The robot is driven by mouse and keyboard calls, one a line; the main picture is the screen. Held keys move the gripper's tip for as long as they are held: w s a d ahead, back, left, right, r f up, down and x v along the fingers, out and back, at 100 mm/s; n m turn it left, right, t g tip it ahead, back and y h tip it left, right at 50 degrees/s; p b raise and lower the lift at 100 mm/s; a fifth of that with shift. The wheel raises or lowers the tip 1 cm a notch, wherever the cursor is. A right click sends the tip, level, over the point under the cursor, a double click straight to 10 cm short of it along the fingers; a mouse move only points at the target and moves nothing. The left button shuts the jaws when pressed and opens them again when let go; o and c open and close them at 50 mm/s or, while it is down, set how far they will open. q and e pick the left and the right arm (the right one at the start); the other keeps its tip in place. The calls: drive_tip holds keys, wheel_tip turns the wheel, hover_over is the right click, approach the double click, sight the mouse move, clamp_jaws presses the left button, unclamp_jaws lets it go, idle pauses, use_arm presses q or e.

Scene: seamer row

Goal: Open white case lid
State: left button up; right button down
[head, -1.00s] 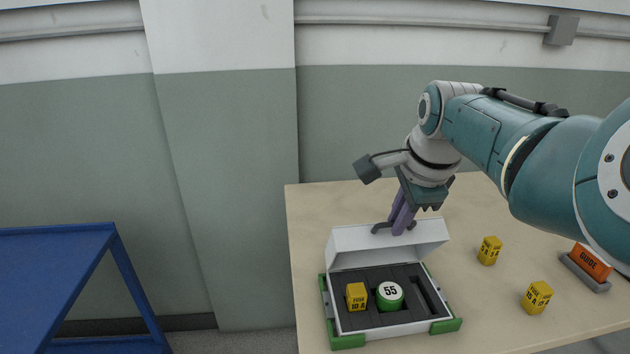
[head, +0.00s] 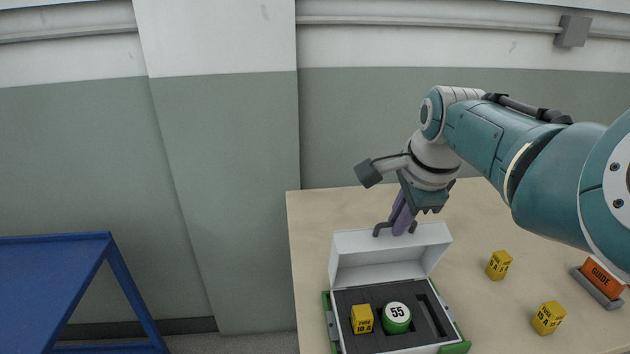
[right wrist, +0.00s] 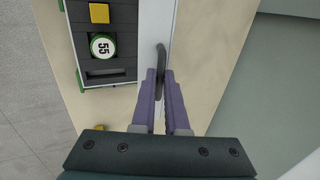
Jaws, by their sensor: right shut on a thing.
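The white case (head: 388,247) stands on the table with its lid raised and tilted back. Its dark insert holds a yellow fuse block (head: 362,319) and a round green piece marked 55 (head: 396,317); one slot at the right is empty. My right gripper (head: 402,228) is at the top of the lid, its purple fingers shut on the dark lid handle (head: 381,229). In the right wrist view the fingers (right wrist: 163,88) close about the handle (right wrist: 161,58), beside the open case. My left gripper is not in view.
Two yellow fuse blocks (head: 499,265) (head: 548,318) lie on the table (head: 470,206) right of the case. An orange GUIDE block in a grey holder (head: 597,288) is at the far right. A blue frame (head: 55,270) stands at the left, apart from the table.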

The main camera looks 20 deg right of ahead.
drive_tip(key=c, duration=0.9)
unclamp_jaws()
drive_tip(key=shift+r, duration=0.1)
drive_tip(key=shift+s+r, duration=0.1)
drive_tip(key=shift+r, duration=0.15)
drive_tip(key=shift+p+v, duration=1.55)
drive_tip(key=shift+v, duration=3.05)
drive_tip(key=shift+s, duration=0.1)
